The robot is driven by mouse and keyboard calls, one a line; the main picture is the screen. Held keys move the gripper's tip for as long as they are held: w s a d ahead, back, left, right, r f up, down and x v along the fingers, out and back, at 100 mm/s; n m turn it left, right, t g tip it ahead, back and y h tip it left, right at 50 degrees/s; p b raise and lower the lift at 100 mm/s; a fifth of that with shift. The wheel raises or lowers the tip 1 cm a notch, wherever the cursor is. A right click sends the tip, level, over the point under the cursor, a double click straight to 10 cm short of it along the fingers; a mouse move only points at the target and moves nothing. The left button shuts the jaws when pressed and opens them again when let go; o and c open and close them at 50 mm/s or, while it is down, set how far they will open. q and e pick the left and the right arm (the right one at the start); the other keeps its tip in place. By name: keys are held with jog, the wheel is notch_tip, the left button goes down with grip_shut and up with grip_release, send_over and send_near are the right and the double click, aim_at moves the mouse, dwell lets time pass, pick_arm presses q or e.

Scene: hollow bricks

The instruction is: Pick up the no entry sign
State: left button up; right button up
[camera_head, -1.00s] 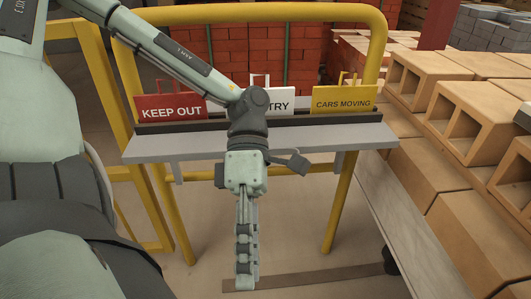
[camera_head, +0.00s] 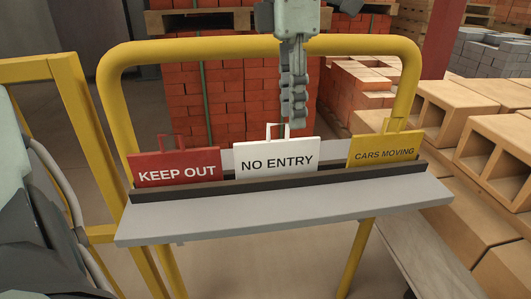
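The white NO ENTRY sign (camera_head: 277,161) stands upright in the middle of the dark rack on a grey shelf (camera_head: 300,219). It has a thin white loop handle on its top edge.
A red KEEP OUT sign (camera_head: 176,167) stands left of it, and a yellow CARS MOVING sign (camera_head: 384,150) right. A yellow tube frame (camera_head: 113,115) surrounds the shelf. Red brick stacks (camera_head: 230,90) are behind, and tan hollow bricks (camera_head: 455,105) fill the right.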

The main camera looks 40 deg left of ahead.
aim_at(288, 152)
pick_arm(q)
jog(key=shift+y, duration=0.4)
jog(key=f, duration=0.7)
jog(key=shift+w+a+f+p, duration=0.2)
jog(key=shift+a+p, duration=0.1)
grip_shut()
